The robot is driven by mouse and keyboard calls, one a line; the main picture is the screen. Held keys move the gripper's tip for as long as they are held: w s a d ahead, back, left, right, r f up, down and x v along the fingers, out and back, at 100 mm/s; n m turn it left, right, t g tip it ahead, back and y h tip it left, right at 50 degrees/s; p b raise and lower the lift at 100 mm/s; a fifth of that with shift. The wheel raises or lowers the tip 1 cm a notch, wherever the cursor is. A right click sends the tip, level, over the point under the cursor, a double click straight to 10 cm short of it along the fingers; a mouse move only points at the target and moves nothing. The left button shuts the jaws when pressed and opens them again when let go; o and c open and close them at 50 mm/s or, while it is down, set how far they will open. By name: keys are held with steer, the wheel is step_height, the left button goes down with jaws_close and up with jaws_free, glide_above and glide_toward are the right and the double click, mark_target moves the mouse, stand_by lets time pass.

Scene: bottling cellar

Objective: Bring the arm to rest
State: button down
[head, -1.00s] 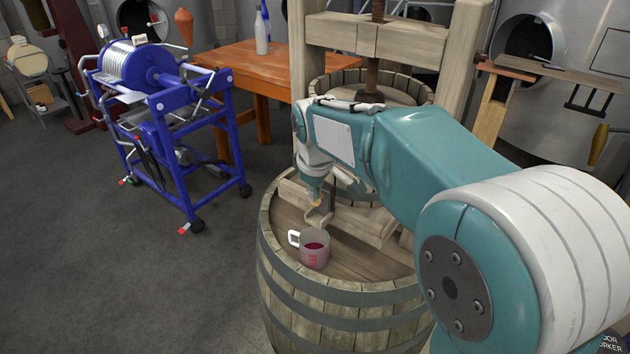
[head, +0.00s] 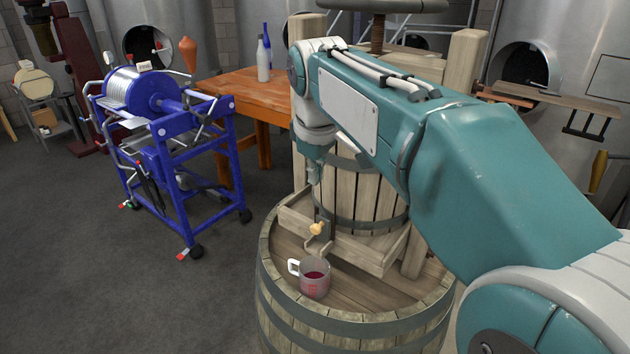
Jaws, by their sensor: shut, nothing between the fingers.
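My arm (head: 400,120) is raised and reaches from the lower right toward the wooden press. Its end bends down at the wrist, and my gripper (head: 314,175) points downward in front of the press basket. My gripper is small in this view and looks shut, with nothing seen in it. It is above a wooden tap (head: 318,229) and apart from the mug below. The mug (head: 314,282) holds dark red liquid and stands upright on the barrel top (head: 362,290), with its white handle to the left.
The wooden press (head: 352,195) stands on the barrel, close behind my gripper. A blue machine (head: 170,130) on wheels is at the left. An orange table (head: 245,92) with two bottles stands behind. Steel tanks line the back. The floor at the lower left is clear.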

steer(key=s+d+f+m+t, duration=0.1)
steer(key=s+d+f+m, duration=0.2)
steer(key=s, duration=0.4)
steer(key=s+d+f+m+t, duration=0.1)
steer(key=s+d+f+m, duration=0.3)
steer(key=s+d, duration=0.2)
steer(key=s+d+f+m, duration=0.3)
steer(key=s+d+f, duration=0.1)
steer(key=s, duration=0.5)
steer(key=shift+s+d+f+m+t, duration=0.2)
steer(key=shift+d+f+m+t, duration=0.1)
steer(key=shift+d+f+t, duration=0.15)
steer(key=c, duration=1.3)
jaws_free()
steer(key=shift+r, duration=0.15)
steer(key=shift+c, duration=0.2)
